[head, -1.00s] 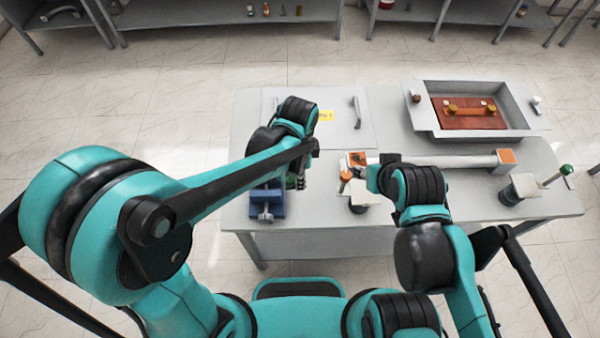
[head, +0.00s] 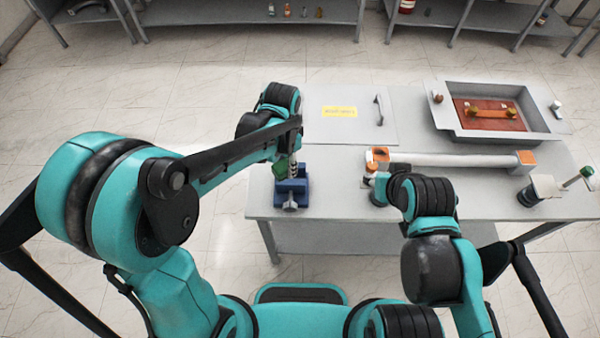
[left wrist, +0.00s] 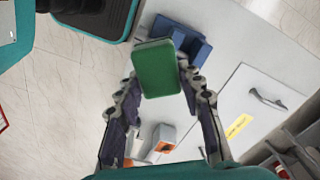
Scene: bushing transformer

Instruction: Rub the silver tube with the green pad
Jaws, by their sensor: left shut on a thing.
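The green pad (head: 281,168) is held by my left gripper (head: 289,164) near the table's left edge, close to the blue fixture (head: 291,192). In the left wrist view the pad (left wrist: 157,68) is a green block at the fingers of my left gripper (left wrist: 160,88), which is shut on it. The silver tube (head: 448,159) lies level across the table to the right, with orange pieces at both ends. The pad is apart from the tube. My right arm reaches the tube's left end; its fingers are hidden.
A white panel (head: 350,132) with a handle and yellow label lies behind the left gripper. A grey tray (head: 445,113) holding a red-brown board stands at the back right. A stand with a green-knobbed rod (head: 571,180) is at the right edge.

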